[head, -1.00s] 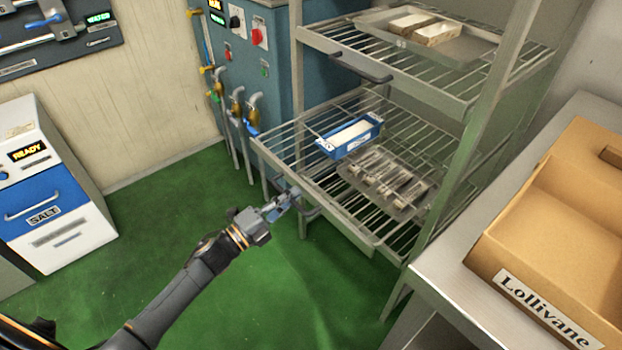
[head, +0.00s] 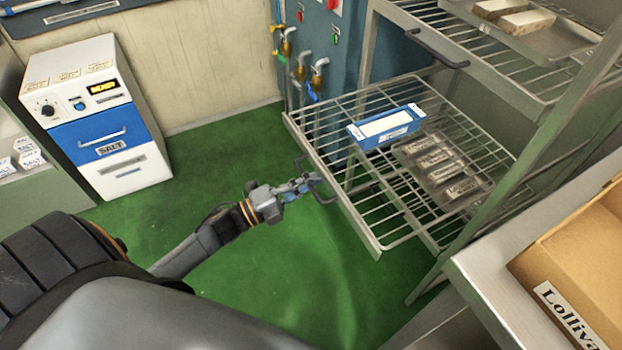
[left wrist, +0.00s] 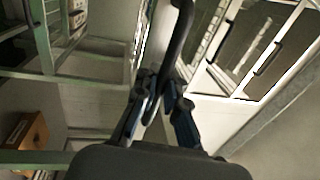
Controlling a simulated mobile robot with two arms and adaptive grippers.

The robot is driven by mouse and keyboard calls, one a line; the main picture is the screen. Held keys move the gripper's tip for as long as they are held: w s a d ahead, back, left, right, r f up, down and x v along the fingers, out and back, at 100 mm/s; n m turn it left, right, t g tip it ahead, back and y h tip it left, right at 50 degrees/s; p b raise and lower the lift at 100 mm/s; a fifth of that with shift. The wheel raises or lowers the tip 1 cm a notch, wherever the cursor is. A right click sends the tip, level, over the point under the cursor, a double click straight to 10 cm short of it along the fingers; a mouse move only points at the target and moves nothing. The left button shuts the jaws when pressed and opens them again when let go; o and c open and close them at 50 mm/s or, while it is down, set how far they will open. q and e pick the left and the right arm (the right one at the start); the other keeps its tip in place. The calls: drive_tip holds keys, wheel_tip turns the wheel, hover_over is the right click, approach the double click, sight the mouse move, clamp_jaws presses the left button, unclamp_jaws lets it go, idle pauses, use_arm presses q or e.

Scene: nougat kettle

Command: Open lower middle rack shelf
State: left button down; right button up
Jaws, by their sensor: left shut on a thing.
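The lower middle rack shelf is a wire shelf (head: 362,222) that sticks out from the rack frame toward the left in the head view. A dark curved handle (head: 325,197) is on its front edge. My left gripper (head: 303,187) is shut on this handle. In the left wrist view the dark handle (left wrist: 181,35) runs up from between the fingers of the left gripper (left wrist: 165,88). A blue tray with a white top (head: 385,126) and a metal mould tray (head: 440,170) rest on the shelf. My right gripper is in neither view.
An upper wire shelf (head: 480,62) with its own handle (head: 436,50) holds a metal tray. A cardboard box (head: 575,255) stands on a counter at right. A white and blue salt machine (head: 105,120) stands at left. The green floor (head: 225,165) between is clear.

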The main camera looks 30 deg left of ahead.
use_arm(q)
drive_tip(key=c, duration=1.7)
unclamp_jaws()
drive_tip(key=shift+f, duration=0.15)
drive_tip(key=v, duration=1.2)
